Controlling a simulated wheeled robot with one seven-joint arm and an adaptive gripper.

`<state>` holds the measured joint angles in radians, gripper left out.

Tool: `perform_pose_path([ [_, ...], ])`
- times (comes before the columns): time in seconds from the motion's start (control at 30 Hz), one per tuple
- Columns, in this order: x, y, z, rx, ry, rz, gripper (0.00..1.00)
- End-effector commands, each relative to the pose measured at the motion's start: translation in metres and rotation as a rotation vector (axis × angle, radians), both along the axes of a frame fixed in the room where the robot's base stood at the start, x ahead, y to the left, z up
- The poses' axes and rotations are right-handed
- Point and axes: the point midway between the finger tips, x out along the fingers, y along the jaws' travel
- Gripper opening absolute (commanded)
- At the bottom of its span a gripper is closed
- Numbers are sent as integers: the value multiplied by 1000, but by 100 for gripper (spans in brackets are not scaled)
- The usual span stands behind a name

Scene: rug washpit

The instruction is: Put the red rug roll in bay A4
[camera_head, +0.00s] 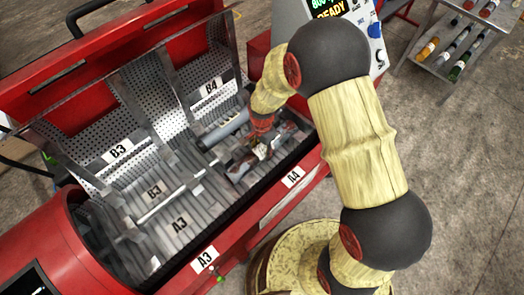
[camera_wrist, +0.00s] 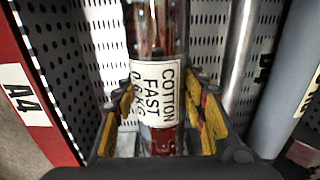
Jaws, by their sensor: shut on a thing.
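The red rug roll (camera_wrist: 157,35) is dark and glossy with a white label reading COTTON FAST 0.6KG, between my gripper's yellow-padded fingers in the wrist view. My gripper (camera_wrist: 160,115) is shut on the roll around its label. In the head view my gripper (camera_head: 258,150) reaches down into bay A4, and part of the red rug roll (camera_head: 238,171) shows beside it, low in the bay. The A4 tag (camera_head: 292,177) is on the red front rim, and also at left in the wrist view (camera_wrist: 22,98). I cannot tell whether the roll touches the bay floor.
A grey-blue roll (camera_head: 222,130) lies in bay B4, behind A4; it shows at right in the wrist view (camera_wrist: 292,80). A metal bar (camera_wrist: 240,50) runs between the bays. Bays A3 (camera_head: 180,222) and B3 (camera_head: 155,190) look empty. Perforated lids (camera_head: 120,125) stand up behind.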

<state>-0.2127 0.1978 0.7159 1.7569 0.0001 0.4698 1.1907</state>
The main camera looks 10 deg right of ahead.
Motion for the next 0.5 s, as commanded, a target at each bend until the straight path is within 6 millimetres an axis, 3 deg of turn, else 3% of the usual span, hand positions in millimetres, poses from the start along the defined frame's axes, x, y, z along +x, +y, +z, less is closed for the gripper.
perform_pose_path([
  [0.2, 0, 0, 0, 1, -1, 0, 0],
  [0.23, 0, 0, -1, -1, 1, 0, 42],
  [0.5, 0, 0, 0, -1, 1, 0, 58],
])
